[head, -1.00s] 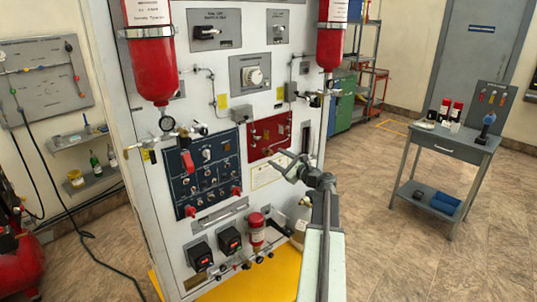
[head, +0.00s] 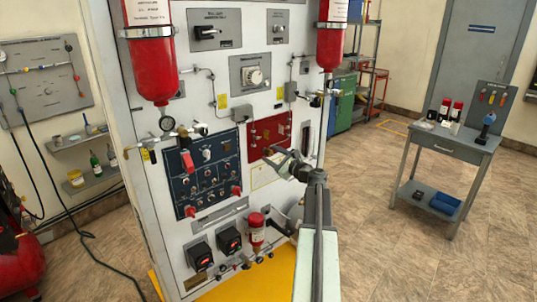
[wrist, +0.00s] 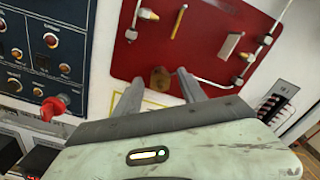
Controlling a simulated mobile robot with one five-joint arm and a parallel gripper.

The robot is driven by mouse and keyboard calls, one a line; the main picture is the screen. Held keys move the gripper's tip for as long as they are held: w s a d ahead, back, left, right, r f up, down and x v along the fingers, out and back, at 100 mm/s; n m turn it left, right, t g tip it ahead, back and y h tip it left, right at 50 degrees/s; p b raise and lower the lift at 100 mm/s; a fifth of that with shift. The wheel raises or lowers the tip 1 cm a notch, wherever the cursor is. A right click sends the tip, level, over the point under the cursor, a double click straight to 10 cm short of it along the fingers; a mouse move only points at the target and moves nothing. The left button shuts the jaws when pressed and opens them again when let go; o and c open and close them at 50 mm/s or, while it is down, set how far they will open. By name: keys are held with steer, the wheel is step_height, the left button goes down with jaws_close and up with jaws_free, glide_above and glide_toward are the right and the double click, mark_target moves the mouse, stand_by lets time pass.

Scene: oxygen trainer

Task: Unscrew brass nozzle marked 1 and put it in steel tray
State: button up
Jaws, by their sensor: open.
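My gripper (wrist: 158,82) is open in front of the lower part of the red panel (wrist: 200,30), with nothing held. A round brownish, brass-coloured piece (wrist: 161,77) shows between its fingertips in the wrist view, at the panel's lower edge. In the head view my gripper (head: 272,157) overlaps the red panel's lower edge (head: 262,137). I cannot make out a steel tray for certain.
A dark blue switch panel (wrist: 40,40) with a red knob (wrist: 54,106) lies left of my gripper. Red cylinders (head: 150,70) hang above on the white cabinet. A grey side table (head: 455,143) stands at the right, with open floor before it.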

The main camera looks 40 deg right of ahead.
jaws_close()
steer(key=n, duration=0.3)
stand_by(0.3)
steer(key=shift+n, duration=0.5)
steer(key=shift+s, duration=0.15)
steer(key=shift+s+a, duration=0.15)
steer(key=shift+s, duration=1.85)
